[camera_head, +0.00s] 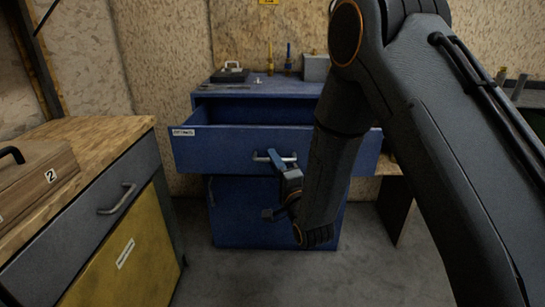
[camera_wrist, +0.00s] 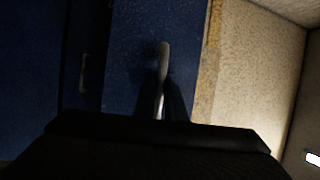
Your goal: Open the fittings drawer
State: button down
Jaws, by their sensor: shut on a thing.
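The fittings drawer (camera_head: 215,148) is the top drawer of a blue cabinet (camera_head: 230,228), with a small white label at its upper left. It stands pulled out from the cabinet, and a dark gap shows behind its front. Its metal bar handle (camera_head: 262,157) is at the middle of the front. My gripper (camera_head: 278,160) is shut on this handle, and my wrist hides part of the drawer's right side. In the wrist view the pale handle (camera_wrist: 164,60) runs down between the dark fingers against the blue front.
A workbench (camera_head: 85,130) with a grey drawer, a yellow door and a brown case (camera_head: 35,175) stands at the left. A small black case (camera_head: 231,73) and a grey box (camera_head: 316,67) are on the cabinet top. Grey floor (camera_head: 240,275) before the cabinet is clear.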

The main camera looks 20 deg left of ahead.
jog(key=shift+s+d, duration=0.15)
jog(key=shift+s, duration=0.15)
jog(key=c, duration=2.1)
grip_release()
jog(key=shift+v, duration=3.85)
